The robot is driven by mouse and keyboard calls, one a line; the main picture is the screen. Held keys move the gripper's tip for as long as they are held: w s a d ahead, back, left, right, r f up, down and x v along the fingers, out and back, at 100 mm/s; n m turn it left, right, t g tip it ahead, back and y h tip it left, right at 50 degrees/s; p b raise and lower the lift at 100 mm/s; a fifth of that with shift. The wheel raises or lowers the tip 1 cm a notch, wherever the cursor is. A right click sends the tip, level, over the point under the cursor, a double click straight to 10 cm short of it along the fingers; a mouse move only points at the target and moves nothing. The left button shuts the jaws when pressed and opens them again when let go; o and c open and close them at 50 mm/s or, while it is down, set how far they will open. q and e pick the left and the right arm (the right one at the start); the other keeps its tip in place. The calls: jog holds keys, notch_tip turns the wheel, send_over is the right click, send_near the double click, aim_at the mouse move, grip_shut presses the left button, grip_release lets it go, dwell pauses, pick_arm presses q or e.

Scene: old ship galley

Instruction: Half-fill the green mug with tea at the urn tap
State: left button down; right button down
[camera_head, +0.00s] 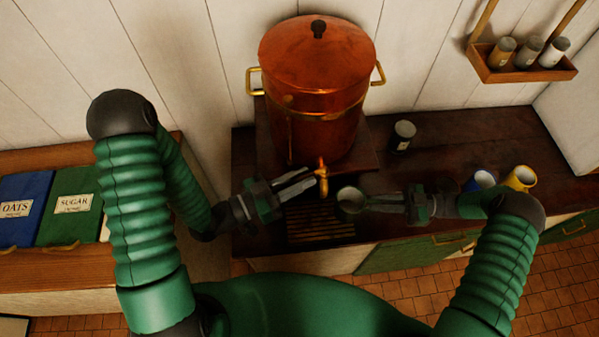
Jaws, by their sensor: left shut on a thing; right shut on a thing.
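The copper urn (313,100) stands on a dark wooden base at the back of the counter. Its brass tap (322,178) points forward, with a drip grate (318,226) below. My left gripper (307,182) reaches in from the left and is shut on the tap's handle, which its fingers partly hide. My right gripper (372,203) is shut on the green mug (350,200), a dull grey-green in this light. The mug is upright or nearly so, just right of the tap spout. No stream of tea is visible, and I cannot tell how full the mug is.
A blue mug (481,180) and a yellow mug (521,178) stand on the right of the counter, near my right forearm. A grey tin (403,135) stands right of the urn. A wall rack (522,68) holds jars. Oats and sugar packets lie at left.

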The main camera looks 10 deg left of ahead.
pick_arm(q)
jog(key=c, duration=1.3)
grip_release()
jog(key=v, duration=1.2)
jog(key=shift+a, duration=0.1)
jog(key=shift+w, duration=0.1)
